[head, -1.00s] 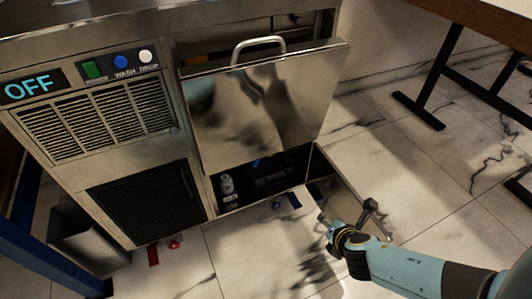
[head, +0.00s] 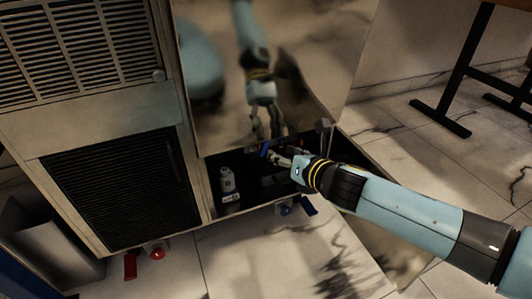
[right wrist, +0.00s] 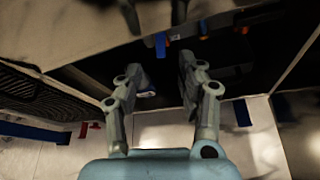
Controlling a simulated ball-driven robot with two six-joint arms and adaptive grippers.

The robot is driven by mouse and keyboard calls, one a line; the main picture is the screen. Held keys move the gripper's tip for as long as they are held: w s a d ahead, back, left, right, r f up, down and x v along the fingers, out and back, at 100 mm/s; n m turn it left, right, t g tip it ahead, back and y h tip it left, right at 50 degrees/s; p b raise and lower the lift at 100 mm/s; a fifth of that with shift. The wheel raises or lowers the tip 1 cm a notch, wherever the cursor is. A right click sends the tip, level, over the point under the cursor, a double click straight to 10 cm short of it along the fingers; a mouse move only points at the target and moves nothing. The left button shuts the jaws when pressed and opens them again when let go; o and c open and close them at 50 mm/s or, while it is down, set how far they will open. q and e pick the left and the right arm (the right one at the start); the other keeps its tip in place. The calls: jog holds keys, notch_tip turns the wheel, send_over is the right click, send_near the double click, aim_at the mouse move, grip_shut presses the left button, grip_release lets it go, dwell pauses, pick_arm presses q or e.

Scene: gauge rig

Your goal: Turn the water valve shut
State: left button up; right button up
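Several valve-like handles show, and none is clearly labelled as the water valve. A blue lever (head: 265,149) is inside the open lower compartment, close to my right gripper (head: 276,154). The wrist view shows this lever (right wrist: 160,45) between the two fingers, apart from both. The right gripper (right wrist: 157,12) is open and empty, reaching into the compartment. A second blue handle (head: 307,205) and a blue knob (head: 285,210) are below the compartment's front edge. A red handle (head: 130,266) and red knob (head: 157,254) sit low under the cabinet's left part. My left gripper is out of view.
A raised steel panel (head: 210,110) hangs above the compartment and mirrors my arm. A white bottle (head: 228,185) stands inside at the left. A grey bin (head: 50,260) is at lower left. The tiled floor is clear in front; a table leg (head: 440,118) stands at right.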

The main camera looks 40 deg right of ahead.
aim_at(265, 148)
jog(key=b+x, duration=0.1)
jog(key=x, duration=0.7)
jog(key=shift+w+f, duration=0.2)
jog(key=shift+w, duration=0.1)
jog(key=shift+c, duration=0.2)
grip_shut()
